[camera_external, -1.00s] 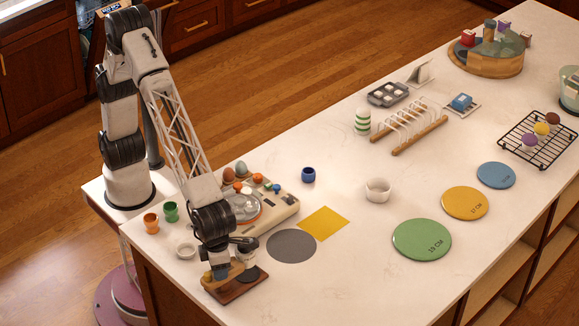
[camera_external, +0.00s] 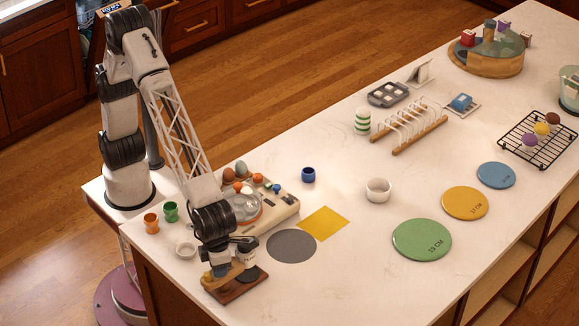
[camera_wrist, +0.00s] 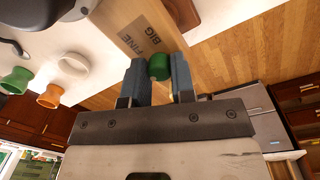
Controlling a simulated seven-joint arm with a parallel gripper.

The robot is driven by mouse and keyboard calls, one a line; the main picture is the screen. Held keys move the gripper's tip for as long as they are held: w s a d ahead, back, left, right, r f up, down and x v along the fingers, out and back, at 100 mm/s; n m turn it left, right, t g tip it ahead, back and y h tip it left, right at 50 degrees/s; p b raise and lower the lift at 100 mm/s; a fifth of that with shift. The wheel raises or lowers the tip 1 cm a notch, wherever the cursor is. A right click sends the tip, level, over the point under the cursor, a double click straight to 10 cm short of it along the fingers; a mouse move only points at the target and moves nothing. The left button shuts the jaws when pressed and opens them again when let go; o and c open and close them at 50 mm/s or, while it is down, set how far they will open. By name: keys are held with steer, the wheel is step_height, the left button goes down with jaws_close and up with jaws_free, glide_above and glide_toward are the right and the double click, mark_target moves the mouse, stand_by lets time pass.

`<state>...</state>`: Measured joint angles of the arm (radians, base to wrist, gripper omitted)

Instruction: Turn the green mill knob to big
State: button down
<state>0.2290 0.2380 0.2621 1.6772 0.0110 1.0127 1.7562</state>
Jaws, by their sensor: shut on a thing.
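The green knob (camera_wrist: 159,67) sits between my two blue-grey fingers in the wrist view. My gripper (camera_wrist: 160,82) is shut on it; it also shows in the external view (camera_external: 217,272). The knob is at the edge of the wooden mill (camera_wrist: 133,28), whose face carries the labels FINE and BIG. No pointer on the knob can be made out. In the external view the mill stands on a brown base (camera_external: 238,290) at the counter's near left end, partly covered by my wrist. The knob is hidden there.
Orange (camera_external: 151,223) and green (camera_external: 171,212) cups and a white ring-shaped dish (camera_external: 186,248) stand left of my wrist. A beige appliance (camera_external: 282,213) is close behind it. A grey disc (camera_external: 291,246) and yellow square (camera_external: 323,223) lie to the right. The front counter is clear.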

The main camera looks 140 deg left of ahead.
steer(key=n, duration=0.5)
steer(key=shift+n, duration=0.4)
steer(key=n, duration=0.6)
steer(key=shift+h, duration=0.3)
steer(key=c, duration=0.9)
jaws_free()
steer(key=shift+c, duration=0.2)
steer(key=shift+w+a+r, duration=0.1)
steer(key=shift+r, duration=1.85)
steer(key=shift+w+a+r, duration=0.1)
steer(key=shift+r, duration=1.85)
